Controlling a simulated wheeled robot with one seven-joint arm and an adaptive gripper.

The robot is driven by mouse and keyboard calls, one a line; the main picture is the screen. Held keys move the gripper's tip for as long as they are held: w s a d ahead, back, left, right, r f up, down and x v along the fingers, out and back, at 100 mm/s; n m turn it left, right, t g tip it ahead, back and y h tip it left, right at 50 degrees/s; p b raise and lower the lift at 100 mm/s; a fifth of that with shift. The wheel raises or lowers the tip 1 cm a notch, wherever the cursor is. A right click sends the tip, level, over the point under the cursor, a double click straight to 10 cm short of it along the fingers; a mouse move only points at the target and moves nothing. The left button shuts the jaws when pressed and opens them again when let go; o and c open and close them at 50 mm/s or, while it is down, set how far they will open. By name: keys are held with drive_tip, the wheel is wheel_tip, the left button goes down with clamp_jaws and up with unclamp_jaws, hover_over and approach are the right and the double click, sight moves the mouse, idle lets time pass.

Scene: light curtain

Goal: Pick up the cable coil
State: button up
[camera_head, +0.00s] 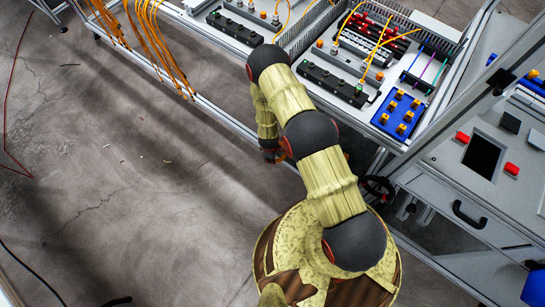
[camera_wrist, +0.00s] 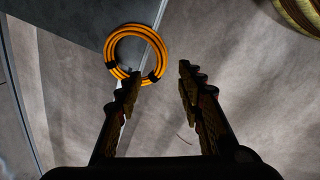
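The cable coil (camera_wrist: 112,46) is an orange ring with black ties, in the upper left of the wrist view. It appears to lie on or near the grey floor; I cannot tell exactly what supports it. My gripper (camera_wrist: 158,77) is open, with nothing between its fingers. The left fingertip overlaps the lower right edge of the coil in the picture, and the right finger is clear of it. The coil seems to be beyond the fingertips, and contact is not visible.
A workbench (camera_head: 385,152) with connector blocks (camera_head: 333,83) and a blue plate (camera_head: 399,116) stands at the upper right. Loose orange cables (camera_head: 160,48) hang at the top left. A grey cabinet (camera_head: 440,165) with red buttons stands at the right. The concrete floor (camera_head: 110,200) at the left is mostly clear.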

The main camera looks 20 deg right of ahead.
drive_tip(key=shift+s+a+r, duration=0.1)
drive_tip(key=shift+s+r, duration=0.05)
drive_tip(key=shift+r, duration=0.5)
drive_tip(key=shift+s+a+r, duration=0.1)
drive_tip(key=shift+r, duration=0.55)
drive_tip(key=shift+c, duration=0.4)
